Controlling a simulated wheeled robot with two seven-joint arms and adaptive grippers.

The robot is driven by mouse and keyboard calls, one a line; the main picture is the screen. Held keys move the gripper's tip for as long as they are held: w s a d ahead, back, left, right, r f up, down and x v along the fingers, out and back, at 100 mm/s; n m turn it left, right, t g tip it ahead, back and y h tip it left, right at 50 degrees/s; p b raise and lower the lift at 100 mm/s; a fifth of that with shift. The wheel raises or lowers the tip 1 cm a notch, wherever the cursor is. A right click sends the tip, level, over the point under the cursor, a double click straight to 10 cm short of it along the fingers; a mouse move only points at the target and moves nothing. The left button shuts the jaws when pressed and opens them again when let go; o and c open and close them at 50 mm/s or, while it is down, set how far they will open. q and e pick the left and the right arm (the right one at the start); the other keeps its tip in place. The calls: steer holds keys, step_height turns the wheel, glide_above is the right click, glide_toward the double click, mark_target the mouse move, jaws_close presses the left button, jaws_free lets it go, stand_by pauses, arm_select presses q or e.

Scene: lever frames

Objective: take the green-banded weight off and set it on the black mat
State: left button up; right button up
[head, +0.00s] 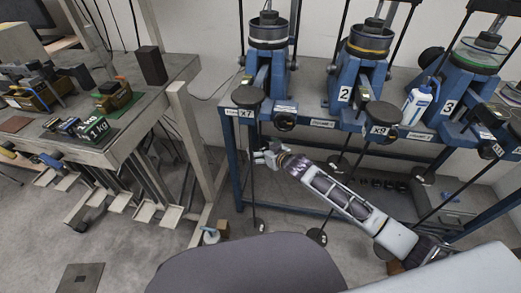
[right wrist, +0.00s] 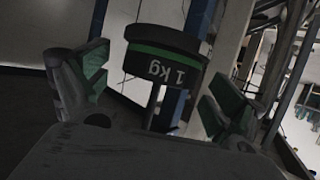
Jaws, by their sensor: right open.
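The green-banded weight (right wrist: 165,55) is large in the right wrist view. It is dark with a green band and an upside-down "1 kg" marking, and a thin rod shows below it. My right gripper (right wrist: 155,90) is open, its fingers either side of the weight and apart from it. In the head view my right gripper (head: 264,155) is beside the left hanging rod, below the dark lever end (head: 248,96). I cannot make out the green band there. A dark square (head: 80,278) lies on the floor at lower left; I cannot tell whether it is the black mat. My left gripper is not in view.
Blue lever presses (head: 345,85) stand on the bench, with rods hanging in front. A white bottle (head: 417,103) stands between presses 2 and 3. Floor between table and bench is mostly clear.

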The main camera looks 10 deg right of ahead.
steer(key=c, duration=1.6)
steer(key=shift+r, duration=0.15)
steer(key=shift+w+r, duration=0.1)
steer(key=shift+r, duration=0.15)
